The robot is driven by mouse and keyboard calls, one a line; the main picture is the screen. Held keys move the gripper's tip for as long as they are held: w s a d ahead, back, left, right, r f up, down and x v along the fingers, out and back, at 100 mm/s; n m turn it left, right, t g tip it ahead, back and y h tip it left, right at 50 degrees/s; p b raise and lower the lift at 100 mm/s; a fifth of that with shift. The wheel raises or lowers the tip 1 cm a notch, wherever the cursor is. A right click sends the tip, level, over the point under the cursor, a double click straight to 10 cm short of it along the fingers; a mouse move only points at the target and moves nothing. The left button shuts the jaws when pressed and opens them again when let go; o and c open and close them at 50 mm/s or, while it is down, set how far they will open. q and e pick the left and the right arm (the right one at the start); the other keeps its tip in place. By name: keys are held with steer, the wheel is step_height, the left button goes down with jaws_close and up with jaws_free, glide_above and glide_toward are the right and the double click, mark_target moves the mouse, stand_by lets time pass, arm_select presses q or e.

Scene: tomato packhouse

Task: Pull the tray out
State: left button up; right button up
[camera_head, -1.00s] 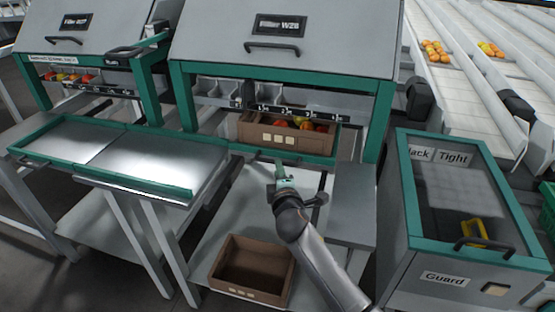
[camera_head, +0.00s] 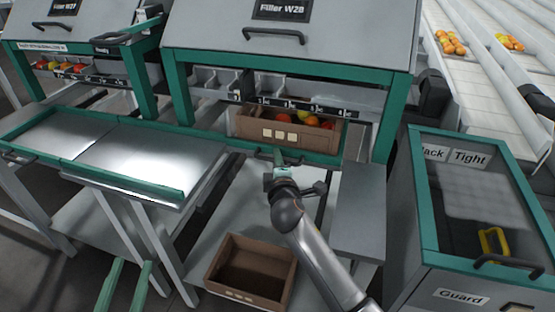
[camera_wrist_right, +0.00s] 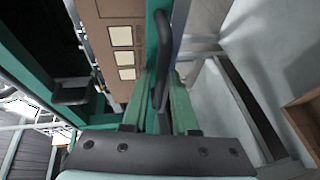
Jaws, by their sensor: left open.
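The tray under Filler W28 has a green front rim (camera_head: 225,140) and sits in the filler. It holds a brown box (camera_head: 265,130) of red, orange and yellow tomatoes. My right gripper (camera_head: 278,160) is at the front of this rim. In the right wrist view the tray's dark handle (camera_wrist_right: 166,45) lies between the green fingers of my right gripper (camera_wrist_right: 160,95), which look apart with small gaps beside it. My left gripper (camera_head: 124,275) is open and empty at the lower left, over the floor by the neighbouring stand.
The neighbouring filler's metal tray (camera_head: 140,160) is out and empty, left of my right arm. An empty brown box (camera_head: 250,272) rests on the lower shelf. A guarded cabinet (camera_head: 412,200) stands on the right. A grey side shelf (camera_head: 362,210) lies beside my right arm.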

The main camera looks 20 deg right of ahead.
jaws_close()
stand_by(1.4)
